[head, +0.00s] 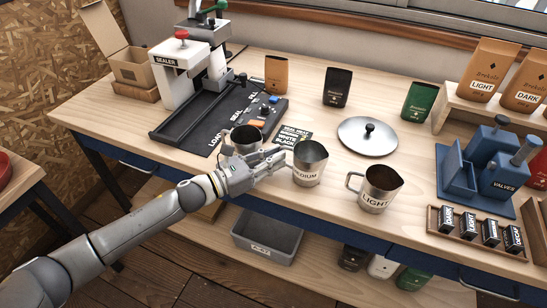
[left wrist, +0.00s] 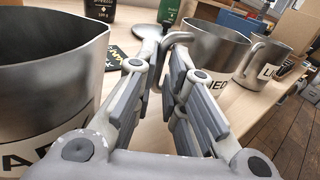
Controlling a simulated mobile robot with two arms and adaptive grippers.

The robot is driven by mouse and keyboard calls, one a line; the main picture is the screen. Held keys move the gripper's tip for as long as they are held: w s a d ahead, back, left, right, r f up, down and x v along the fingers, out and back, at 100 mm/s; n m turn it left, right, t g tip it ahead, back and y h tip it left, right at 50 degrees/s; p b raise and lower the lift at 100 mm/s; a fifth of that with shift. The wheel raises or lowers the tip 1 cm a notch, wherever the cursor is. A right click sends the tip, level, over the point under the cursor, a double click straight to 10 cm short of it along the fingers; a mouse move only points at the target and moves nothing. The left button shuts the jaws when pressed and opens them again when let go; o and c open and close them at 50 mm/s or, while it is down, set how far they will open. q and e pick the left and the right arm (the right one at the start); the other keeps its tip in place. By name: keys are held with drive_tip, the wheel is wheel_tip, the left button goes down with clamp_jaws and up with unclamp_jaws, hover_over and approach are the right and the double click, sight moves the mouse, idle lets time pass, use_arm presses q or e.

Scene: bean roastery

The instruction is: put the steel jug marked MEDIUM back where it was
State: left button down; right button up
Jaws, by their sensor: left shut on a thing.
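The steel jug marked MEDIUM (head: 308,165) stands upright at the front of the workbench, between two other steel jugs. My left gripper (head: 283,157) reaches in from the left and is shut on its handle. In the left wrist view the jug (left wrist: 214,52) is just beyond the fingers (left wrist: 160,72), with the handle between them. Whether its base touches the bench is hard to tell. The jug marked LIGHT (head: 378,190) stands to the right. Another steel jug (head: 246,138) is left of it, partly hidden behind my gripper. My right gripper is not in view.
A round steel lid (head: 367,137) lies behind the jugs. A dark mat (head: 219,121) with small items and the sealer (head: 182,69) are at left. The blue valve box (head: 498,171) and a wooden rack (head: 479,236) of small packs are at right. A grey bin (head: 267,235) sits below.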

use_arm(q)
drive_tip(key=shift+f, duration=0.15)
drive_tip(key=c, duration=1.5)
unclamp_jaws()
drive_tip(key=shift+r, duration=0.25)
drive_tip(key=b+v, duration=0.2)
drive_tip(key=v, duration=1)
drive_tip(key=shift+b, duration=0.35)
